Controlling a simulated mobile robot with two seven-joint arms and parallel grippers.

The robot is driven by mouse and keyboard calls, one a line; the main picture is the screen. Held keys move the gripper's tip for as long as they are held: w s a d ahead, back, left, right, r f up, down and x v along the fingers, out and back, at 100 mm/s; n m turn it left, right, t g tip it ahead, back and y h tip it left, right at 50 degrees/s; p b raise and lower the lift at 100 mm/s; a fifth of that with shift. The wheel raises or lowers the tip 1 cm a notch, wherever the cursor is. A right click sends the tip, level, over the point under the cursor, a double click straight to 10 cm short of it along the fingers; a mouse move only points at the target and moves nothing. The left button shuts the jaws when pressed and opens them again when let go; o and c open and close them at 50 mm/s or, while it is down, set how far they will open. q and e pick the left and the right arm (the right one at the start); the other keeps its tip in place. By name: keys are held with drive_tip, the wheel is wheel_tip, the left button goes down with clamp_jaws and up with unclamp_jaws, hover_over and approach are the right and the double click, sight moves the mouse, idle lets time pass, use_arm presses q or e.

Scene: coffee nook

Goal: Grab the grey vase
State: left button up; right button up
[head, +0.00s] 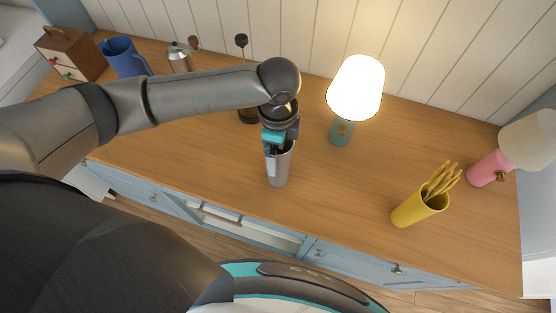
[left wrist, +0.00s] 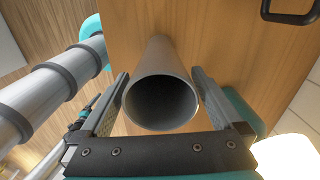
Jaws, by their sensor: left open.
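The grey vase (head: 279,172) stands upright on the wooden counter, near its front edge in the head view. It is a tall plain cylinder. In the left wrist view the vase (left wrist: 161,95) shows its round open mouth, dark and empty-looking inside. My left gripper (head: 274,150) is at the top of the vase, pointing down. In the left wrist view its two fingers (left wrist: 160,104) are open, one on each side of the vase, with a small gap visible on the right side. Part of the vase's rim is hidden by the gripper in the head view.
A lit lamp with a teal base (head: 341,132) stands right of the vase. A yellow vase (head: 414,210) holding sticks and a pink lamp (head: 488,168) are farther right. A blue pitcher (head: 124,58), a metal pot (head: 181,60) and a wooden box (head: 72,54) stand at the back left.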

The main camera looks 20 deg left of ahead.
use_arm(q)
drive_tip(key=shift+c, duration=0.4)
clamp_jaws()
idle(0.4)
drive_tip(key=shift+r, duration=0.1)
